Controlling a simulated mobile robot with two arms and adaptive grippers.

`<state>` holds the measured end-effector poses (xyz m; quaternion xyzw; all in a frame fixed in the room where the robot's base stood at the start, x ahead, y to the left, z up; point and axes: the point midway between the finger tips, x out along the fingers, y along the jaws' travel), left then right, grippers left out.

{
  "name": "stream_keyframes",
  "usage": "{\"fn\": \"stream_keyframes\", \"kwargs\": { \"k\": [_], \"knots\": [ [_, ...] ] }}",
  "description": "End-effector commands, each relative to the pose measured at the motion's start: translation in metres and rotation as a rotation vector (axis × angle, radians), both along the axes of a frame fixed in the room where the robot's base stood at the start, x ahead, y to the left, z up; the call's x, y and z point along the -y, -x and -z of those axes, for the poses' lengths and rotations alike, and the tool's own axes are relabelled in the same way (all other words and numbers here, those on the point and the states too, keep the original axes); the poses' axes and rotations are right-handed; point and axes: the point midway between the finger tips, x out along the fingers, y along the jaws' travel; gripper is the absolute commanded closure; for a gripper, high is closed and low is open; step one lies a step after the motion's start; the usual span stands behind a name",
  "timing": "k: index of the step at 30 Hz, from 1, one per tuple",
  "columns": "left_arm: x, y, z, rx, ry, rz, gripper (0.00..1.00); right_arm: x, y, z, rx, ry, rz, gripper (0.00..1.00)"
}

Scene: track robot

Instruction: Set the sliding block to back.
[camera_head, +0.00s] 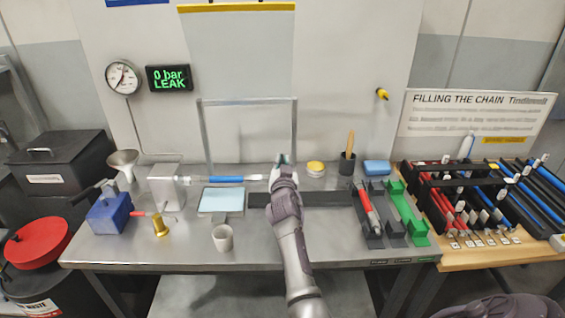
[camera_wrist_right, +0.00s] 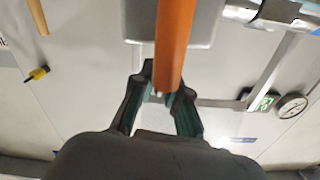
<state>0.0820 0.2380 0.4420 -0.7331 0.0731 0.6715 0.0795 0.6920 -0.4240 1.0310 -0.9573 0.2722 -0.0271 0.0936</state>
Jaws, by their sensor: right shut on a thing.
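My right gripper (camera_head: 283,160) is at the back middle of the steel bench, at the end of the arm coming up from the bottom. In the right wrist view, my right gripper (camera_wrist_right: 162,95) has its green-padded fingers closed around the end of an orange handle (camera_wrist_right: 175,40). A light grey block-like surface (camera_wrist_right: 140,25) shows behind the handle; it looks like the sliding block, but its full shape is out of frame. In the head view my gripper and arm hide the handle and block. A dark flat rail (camera_head: 325,199) runs right of my wrist. My left gripper is not in view.
A metal frame (camera_head: 202,133) stands behind my gripper.

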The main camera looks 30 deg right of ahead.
Motion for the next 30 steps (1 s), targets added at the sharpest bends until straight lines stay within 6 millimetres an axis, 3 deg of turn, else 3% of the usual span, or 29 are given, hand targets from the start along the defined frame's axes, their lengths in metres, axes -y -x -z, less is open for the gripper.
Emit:
{"fn": "stream_keyframes", "kwargs": {
  "k": [7,15,20,30],
  "knots": [
    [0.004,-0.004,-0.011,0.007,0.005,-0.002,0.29,0.015,0.008,-0.003,-0.003,-0.002,0.005,1.0],
    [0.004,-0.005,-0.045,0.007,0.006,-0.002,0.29,0.082,0.05,-0.004,-0.006,0.002,0.007,1.0],
    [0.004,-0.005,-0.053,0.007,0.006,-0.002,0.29,0.111,0.067,-0.002,-0.004,-0.001,0.005,1.0],
    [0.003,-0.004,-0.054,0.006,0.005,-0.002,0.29,0.123,0.075,0.0,0.0,-0.004,0.006,1.0]
  ]
}}
